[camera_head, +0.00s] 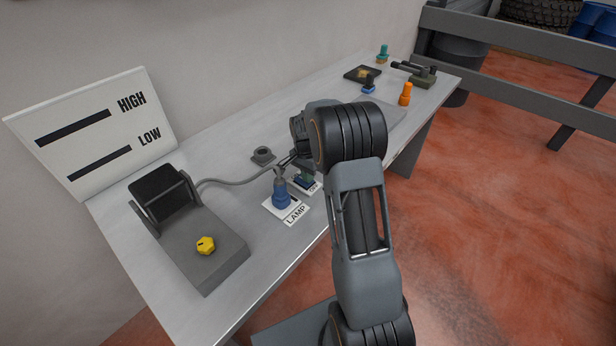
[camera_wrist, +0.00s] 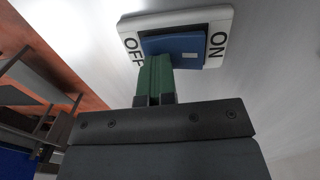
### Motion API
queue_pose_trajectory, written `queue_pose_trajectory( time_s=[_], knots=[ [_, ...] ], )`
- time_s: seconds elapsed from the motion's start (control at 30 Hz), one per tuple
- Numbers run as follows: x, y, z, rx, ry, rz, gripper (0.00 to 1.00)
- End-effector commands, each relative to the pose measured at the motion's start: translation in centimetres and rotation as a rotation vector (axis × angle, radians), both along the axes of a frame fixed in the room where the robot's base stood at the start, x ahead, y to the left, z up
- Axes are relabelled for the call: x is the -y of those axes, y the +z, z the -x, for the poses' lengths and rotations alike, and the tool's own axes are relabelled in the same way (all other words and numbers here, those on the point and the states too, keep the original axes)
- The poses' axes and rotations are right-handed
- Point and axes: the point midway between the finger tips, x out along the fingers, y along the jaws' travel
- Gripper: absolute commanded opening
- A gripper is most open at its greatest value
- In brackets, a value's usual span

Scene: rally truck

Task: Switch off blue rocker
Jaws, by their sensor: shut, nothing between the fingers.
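The blue rocker (camera_wrist: 182,46) sits in a white plate (camera_wrist: 218,22) marked OFF on the left and ON on the right in the wrist view. A small pale mark shows on the rocker's ON side. My gripper (camera_wrist: 155,62) is shut and empty, its green fingers together. The fingertips overlap the rocker's lower edge on the OFF side in the picture; I cannot tell whether they touch it. Which way the rocker is tipped is not clear. In the head view the rocker's plate (camera_head: 313,188) is on the bench, partly hidden by my gripper and arm.
An orange knob (camera_head: 405,94) and other fixtures stand farther along the bench (camera_head: 235,205).

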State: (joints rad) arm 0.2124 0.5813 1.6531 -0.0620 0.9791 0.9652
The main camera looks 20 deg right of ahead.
Motion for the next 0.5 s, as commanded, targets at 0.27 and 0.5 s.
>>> queue_pose_trajectory(
  time_s=[0.27, 0.5],
  knots=[
    [-0.11, -0.58, 0.17, 0.016, 0.003, -0.011, 0.00],
    [-0.34, -0.48, -0.23, 0.015, 0.004, -0.011, 0.00]
  ],
)
